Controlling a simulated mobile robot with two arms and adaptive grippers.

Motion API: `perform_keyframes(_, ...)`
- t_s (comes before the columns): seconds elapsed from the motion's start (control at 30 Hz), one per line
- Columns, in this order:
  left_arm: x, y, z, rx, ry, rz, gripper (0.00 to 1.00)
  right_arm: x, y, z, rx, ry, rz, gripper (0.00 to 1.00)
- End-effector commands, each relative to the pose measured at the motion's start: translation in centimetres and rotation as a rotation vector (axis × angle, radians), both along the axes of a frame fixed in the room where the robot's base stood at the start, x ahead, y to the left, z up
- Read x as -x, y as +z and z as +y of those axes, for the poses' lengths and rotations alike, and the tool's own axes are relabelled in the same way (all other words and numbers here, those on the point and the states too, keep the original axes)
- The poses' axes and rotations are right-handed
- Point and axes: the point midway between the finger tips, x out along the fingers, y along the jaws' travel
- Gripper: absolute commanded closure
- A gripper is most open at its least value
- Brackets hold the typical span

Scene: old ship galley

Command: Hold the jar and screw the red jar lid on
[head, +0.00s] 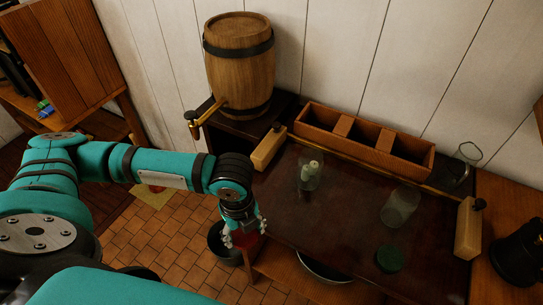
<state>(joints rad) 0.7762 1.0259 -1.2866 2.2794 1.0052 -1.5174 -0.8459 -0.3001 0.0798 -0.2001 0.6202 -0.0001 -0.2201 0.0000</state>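My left gripper (244,235) points down at the left front edge of the dark table. Its fingers are on either side of a red thing (246,241) that looks like the red jar lid, mostly hidden by the fingers. A clear glass jar (400,208) with nothing visible inside is on the right part of the table. Another clear glass jar (309,178) with pale pieces in it stands nearer the middle. I cannot tell which jar the red lid fits. A green lid (390,258) lies flat near the front right. My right gripper is not in view.
A wooden box with compartments (365,139) runs along the back of the table (335,222). A barrel with a brass tap (239,68) stands at the back left. A glass vessel (465,160) is at the back right. A bowl (325,268) shows below the front edge.

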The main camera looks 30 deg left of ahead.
Motion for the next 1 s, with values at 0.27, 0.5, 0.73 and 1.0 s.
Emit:
perform_keyframes(0.27,-2.4,3.2,-1.0,0.003,0.669,-0.008,0.54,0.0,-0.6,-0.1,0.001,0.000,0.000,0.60)
perform_keyframes(0.5,-4.0,6.6,-1.9,0.006,1.322,-0.007,0.54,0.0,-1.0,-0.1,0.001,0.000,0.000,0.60)
perform_keyframes(0.73,-4.8,9.4,-2.3,0.005,1.823,-0.003,0.54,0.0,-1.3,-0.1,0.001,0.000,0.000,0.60)
perform_keyframes(1.0,-5.0,10.6,-2.5,0.003,2.051,0.000,0.54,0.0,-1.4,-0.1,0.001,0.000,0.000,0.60)
